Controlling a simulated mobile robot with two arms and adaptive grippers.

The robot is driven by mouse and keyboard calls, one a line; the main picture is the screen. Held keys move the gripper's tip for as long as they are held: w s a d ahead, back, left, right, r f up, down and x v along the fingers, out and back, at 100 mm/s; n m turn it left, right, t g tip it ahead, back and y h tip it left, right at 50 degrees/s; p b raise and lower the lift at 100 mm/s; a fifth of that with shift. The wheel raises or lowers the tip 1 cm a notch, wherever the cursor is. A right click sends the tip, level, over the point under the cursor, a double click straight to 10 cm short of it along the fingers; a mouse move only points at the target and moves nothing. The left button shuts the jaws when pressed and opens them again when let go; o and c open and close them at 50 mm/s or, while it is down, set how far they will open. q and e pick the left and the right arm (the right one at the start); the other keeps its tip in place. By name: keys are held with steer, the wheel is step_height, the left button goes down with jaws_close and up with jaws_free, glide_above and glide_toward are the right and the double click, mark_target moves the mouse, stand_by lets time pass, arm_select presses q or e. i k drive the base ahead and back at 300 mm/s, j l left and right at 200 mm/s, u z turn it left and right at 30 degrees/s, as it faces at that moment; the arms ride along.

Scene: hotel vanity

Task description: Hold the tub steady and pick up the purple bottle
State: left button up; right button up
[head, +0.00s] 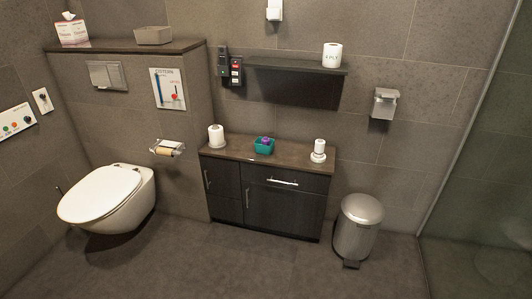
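A small teal tub (264,149) stands on the brown top of the vanity cabinet, near its middle. A purple bottle (266,140) shows in the tub, its upper part just above the rim. Its lower part is hidden by the tub's front wall. Neither of my grippers is in the head view, and nothing is touching the tub or the bottle.
White rolls on holders stand left (216,136) and right (319,150) of the tub on the vanity top (240,150). A dark shelf (295,66) hangs above. A toilet (108,196) is at left, a metal bin (358,225) at right. The floor in front is clear.

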mark_target(265, 141)
steer(key=i, duration=0.9)
steer(key=i+l, duration=0.1)
steer(key=i, duration=0.8)
steer(key=j+u, duration=0.05)
